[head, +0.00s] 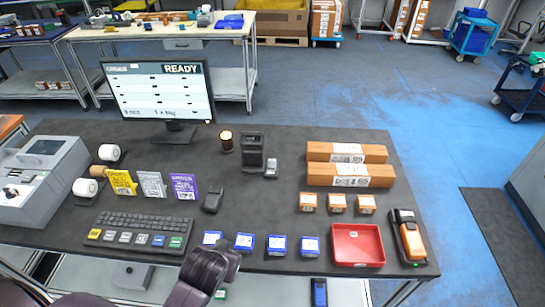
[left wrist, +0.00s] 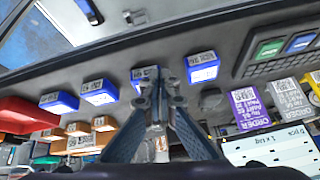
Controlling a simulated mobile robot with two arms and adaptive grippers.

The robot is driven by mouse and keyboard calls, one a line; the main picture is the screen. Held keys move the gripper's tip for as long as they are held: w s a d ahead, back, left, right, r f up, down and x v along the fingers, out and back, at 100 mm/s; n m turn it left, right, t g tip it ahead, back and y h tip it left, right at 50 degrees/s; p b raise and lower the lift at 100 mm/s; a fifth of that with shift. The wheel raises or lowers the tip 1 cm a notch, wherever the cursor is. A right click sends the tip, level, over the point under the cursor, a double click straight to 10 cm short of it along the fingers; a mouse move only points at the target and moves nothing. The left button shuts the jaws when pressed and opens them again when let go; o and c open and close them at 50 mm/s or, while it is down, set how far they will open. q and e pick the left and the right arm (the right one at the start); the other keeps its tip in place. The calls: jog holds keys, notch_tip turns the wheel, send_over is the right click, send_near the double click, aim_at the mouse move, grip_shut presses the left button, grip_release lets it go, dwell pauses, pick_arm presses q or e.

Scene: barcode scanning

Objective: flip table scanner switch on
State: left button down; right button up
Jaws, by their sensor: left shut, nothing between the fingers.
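A black boxy scanner-like device (head: 252,150) stands upright at the table's middle back in the head view, with a small grey unit (head: 271,168) in front of it. I cannot make out a switch on it. In the left wrist view my closed fingers largely hide that area. My left gripper (left wrist: 158,80) is shut and empty, its fingertips in front of the row of blue boxes (left wrist: 202,67) in that view. In the head view its dark arm (head: 208,270) reaches over the table's front edge. My right gripper is not in view.
Blue boxes (head: 277,245) line the front edge. A red tray (head: 358,231), an orange handheld device (head: 411,240), small orange boxes (head: 337,203) and long cartons (head: 347,153) are on the right. A keyboard (head: 138,230), cards (head: 151,185), dark mouse-like object (head: 213,200) and monitor (head: 160,92) are on the left.

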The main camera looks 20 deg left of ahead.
pick_arm(q)
jog(key=shift+n+t+y, duration=0.5)
jog(key=shift+n+t, duration=0.1)
jog(key=shift+t, duration=0.1)
jog(key=w, duration=0.2)
jog(key=w+a, duration=0.1)
jog(key=w, duration=0.4)
jog(key=shift+a+f, duration=0.2)
jog(key=shift+a, duration=0.05)
jog(key=w, duration=0.3)
jog(key=w+r+t, duration=0.1)
jog(key=w, duration=0.1)
jog(key=w+a+n+t+y, duration=0.1)
jog(key=w, duration=0.2)
jog(key=shift+w+r, duration=0.3)
jog(key=shift+r, duration=0.05)
jog(key=w+d+r+t, duration=0.1)
jog(key=w+d+r, duration=0.1)
jog(key=w, duration=0.4)
jog(key=w+d+r+t, duration=0.2)
jog(key=w, duration=0.5)
jog(key=shift+w+r+t, duration=0.25)
jog(key=shift+t, duration=0.05)
